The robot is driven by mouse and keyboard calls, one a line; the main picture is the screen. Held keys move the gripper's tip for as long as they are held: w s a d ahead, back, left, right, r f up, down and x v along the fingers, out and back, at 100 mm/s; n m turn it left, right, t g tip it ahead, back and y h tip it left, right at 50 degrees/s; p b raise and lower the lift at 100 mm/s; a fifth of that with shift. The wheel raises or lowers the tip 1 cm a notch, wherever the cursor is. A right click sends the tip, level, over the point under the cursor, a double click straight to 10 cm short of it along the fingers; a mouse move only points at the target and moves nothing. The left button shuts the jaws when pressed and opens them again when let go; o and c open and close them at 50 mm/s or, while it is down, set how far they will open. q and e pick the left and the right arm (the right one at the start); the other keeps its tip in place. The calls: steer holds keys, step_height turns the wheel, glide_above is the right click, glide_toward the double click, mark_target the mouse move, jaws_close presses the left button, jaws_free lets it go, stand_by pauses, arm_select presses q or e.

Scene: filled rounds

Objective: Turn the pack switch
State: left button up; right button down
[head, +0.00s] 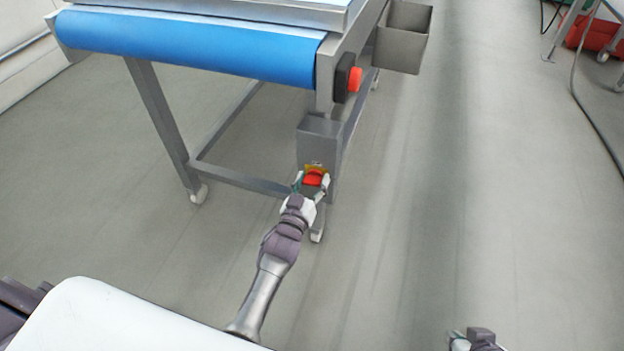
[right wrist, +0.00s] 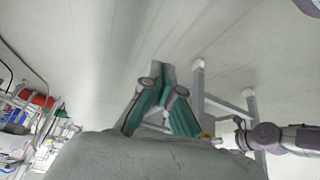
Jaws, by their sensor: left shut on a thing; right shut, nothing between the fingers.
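The pack switch (head: 314,179) is a red handle on a yellow plate, low on the front of a grey box (head: 319,135) on the conveyor's frame. My left gripper (head: 312,183) is at the switch, with its fingers on either side of the red handle and shut on it. The fingers and wrist hide part of the switch, and its exact angle is hard to tell. My right gripper (head: 466,337) is at the bottom edge of the head view, far from the switch. It is shut and empty, and its green-padded fingers show in the right wrist view (right wrist: 162,95).
The conveyor (head: 185,45) with a blue belt stands above the switch, on metal legs with castors. A black and red button (head: 354,80) sits on its side. A grey bin (head: 403,38) hangs at the back. Red crates (head: 600,33) stand far right.

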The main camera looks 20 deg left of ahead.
arm_select(q)
steer(key=shift+m, duration=1.2)
arm_select(e)
steer(key=shift+s+d+f+g, duration=0.2)
steer(key=shift+s+g, duration=0.15)
steer(key=shift+s, duration=0.25)
steer(key=shift+s+d+f+g, duration=0.15)
steer(key=shift+s+g, duration=0.2)
steer(key=shift+s, duration=0.2)
arm_select(q)
steer(key=o, duration=1.2)
steer(key=shift+c, duration=0.2)
steer(key=shift+s, duration=0.1)
arm_select(e)
steer(key=shift+r, duration=0.1)
arm_select(q)
steer(key=s, duration=1.2)
steer(key=shift+a, duration=0.2)
steer(key=shift+a, duration=0.1)
